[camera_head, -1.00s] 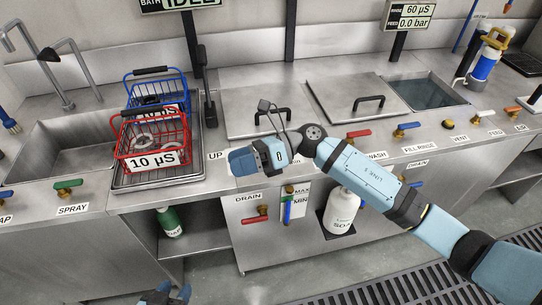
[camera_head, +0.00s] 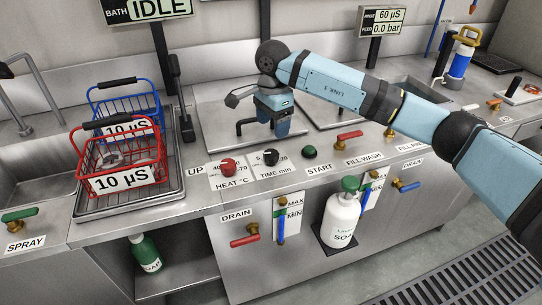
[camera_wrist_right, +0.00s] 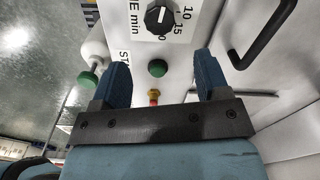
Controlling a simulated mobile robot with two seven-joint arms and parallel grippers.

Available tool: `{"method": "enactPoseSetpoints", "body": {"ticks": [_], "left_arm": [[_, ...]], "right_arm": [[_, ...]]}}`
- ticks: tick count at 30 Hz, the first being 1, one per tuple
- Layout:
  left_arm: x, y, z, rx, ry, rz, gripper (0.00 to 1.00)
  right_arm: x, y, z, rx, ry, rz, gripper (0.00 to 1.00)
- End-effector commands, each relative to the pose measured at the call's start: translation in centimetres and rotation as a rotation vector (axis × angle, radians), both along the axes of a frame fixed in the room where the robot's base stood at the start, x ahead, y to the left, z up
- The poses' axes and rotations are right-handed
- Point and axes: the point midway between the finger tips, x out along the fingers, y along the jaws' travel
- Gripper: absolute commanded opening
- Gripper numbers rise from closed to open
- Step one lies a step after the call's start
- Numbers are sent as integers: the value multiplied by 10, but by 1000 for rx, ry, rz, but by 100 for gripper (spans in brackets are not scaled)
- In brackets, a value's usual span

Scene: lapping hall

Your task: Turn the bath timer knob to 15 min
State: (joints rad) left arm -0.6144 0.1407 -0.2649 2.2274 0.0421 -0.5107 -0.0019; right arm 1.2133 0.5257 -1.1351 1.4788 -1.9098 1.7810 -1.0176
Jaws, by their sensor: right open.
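The bath timer knob (camera_head: 271,157) is a black round knob on the light TIME min plate (camera_head: 277,172) on the front strip of the bath counter. In the right wrist view the knob (camera_wrist_right: 159,19) shows near the top, with 10 and 15 printed beside it. I cannot surely read its setting. My right gripper (camera_head: 275,122) is over the counter just behind the knob, apart from it. Its two blue fingers are spread and empty in the right wrist view (camera_wrist_right: 163,75). My left gripper is out of view.
The red HEAT knob (camera_head: 228,167) is left of the timer, the green START button (camera_head: 309,152) right of it. A black lid handle (camera_wrist_right: 262,35) is close to the right gripper. Red (camera_head: 119,165) and blue baskets stand left. The display (camera_head: 159,8) reads IDLE.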

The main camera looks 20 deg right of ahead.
Motion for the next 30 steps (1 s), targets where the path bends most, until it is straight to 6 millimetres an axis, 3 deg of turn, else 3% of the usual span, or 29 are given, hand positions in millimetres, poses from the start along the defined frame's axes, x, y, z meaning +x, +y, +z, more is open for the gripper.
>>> {"method": "enactPoseSetpoints", "body": {"ticks": [3, 12, 18, 27, 28, 30], "left_arm": [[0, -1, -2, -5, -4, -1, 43], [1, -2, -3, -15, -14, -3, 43], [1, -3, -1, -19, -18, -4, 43], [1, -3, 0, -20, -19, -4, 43], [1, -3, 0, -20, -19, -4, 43], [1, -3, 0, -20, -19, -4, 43]], "right_arm": [[-1, 1, -31, 1, 4, 0, 69], [-1, 1, -85, 2, 4, 0, 69], [-1, 1, -101, 3, 2, -1, 69], [0, 1, -103, 3, 1, 0, 69], [0, 1, -103, 3, 1, 0, 66], [0, 1, -103, 3, 1, 0, 50]]}}
